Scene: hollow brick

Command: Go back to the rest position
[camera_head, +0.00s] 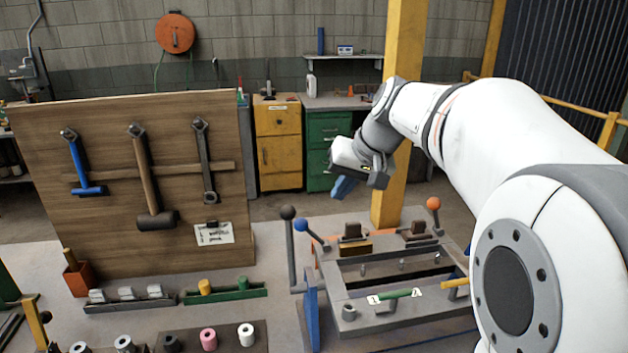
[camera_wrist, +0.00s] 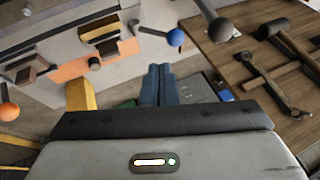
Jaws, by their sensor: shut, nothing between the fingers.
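My gripper (camera_head: 343,187) is at the end of my white arm, raised above the bench fixture and pointing down to the left in the head view. Its blue fingers are shut with nothing between them. In the wrist view the closed fingers (camera_wrist: 159,84) stick out past the dark gripper body and touch nothing that I can see. Below and in front of the gripper in the head view is the grey fixture frame (camera_head: 349,311), with a blue-knobbed lever (camera_head: 302,226), a black-knobbed lever (camera_head: 288,213) and an orange-knobbed lever (camera_head: 434,205).
A wooden tool board (camera_head: 90,140) with hanging hammers and a wrench stands at the left. A yellow post (camera_head: 402,60) rises close behind my wrist. Small trays (camera_head: 225,292) and several cylinders lie on the bench front. A yellow cabinet (camera_head: 279,145) and green cabinet (camera_head: 322,150) stand behind.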

